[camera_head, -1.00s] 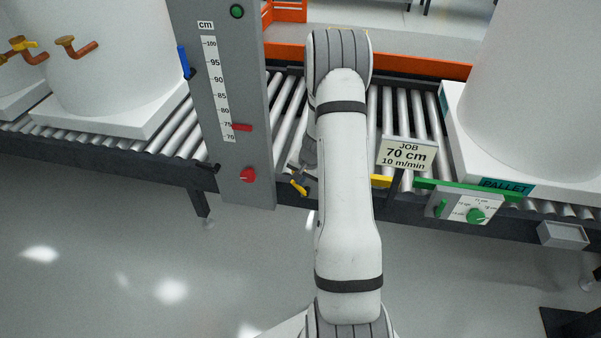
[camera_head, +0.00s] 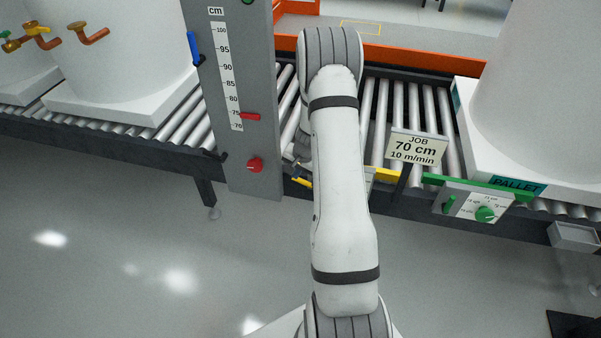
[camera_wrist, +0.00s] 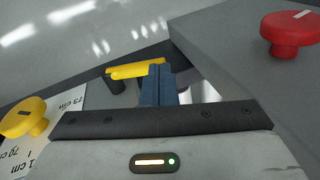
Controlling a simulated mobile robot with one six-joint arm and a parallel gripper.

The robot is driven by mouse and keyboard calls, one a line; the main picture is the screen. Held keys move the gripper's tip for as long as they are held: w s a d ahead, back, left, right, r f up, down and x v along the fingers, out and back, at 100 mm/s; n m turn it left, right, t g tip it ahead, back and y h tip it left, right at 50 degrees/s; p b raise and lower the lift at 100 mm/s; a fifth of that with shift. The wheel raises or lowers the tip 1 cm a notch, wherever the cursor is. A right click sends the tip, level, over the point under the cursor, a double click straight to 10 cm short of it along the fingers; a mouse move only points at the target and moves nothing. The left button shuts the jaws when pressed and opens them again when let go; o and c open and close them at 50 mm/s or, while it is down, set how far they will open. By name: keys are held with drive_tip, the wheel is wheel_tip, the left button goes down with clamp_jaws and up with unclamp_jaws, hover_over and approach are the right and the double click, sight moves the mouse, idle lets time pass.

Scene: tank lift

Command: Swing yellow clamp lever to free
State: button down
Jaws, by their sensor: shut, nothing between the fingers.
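The yellow clamp lever (camera_head: 302,182) is on the front side of the conveyor, just right of the grey post's foot. In the wrist view the yellow lever (camera_wrist: 138,69) lies across the picture at the fingertips. My gripper (camera_wrist: 158,72) is shut, its blue-grey fingers together with nothing between them. The fingertips overlap the right part of the lever in this view; whether they touch it I cannot tell. In the head view my arm hides most of the gripper, which is near the lever.
The grey post (camera_head: 240,110) bears a cm scale and a red knob (camera_head: 255,165), also in the wrist view (camera_wrist: 290,35). A yellow knob (camera_wrist: 22,118) is left in the wrist view. A job sign (camera_head: 415,147) and a green-trimmed control box (camera_head: 478,203) stand right of my arm.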

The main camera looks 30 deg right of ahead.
idle(0.5)
drive_tip(key=shift+r, duration=0.1)
drive_tip(key=shift+r, duration=0.35)
wheel_tip(320, 180, up, 12)
drive_tip(key=a+p, duration=0.2)
drive_tip(key=p, duration=0.2)
drive_tip(key=shift+s+a+r, duration=0.15)
drive_tip(key=shift+s+r, duration=0.1)
drive_tip(key=shift+s, duration=0.1)
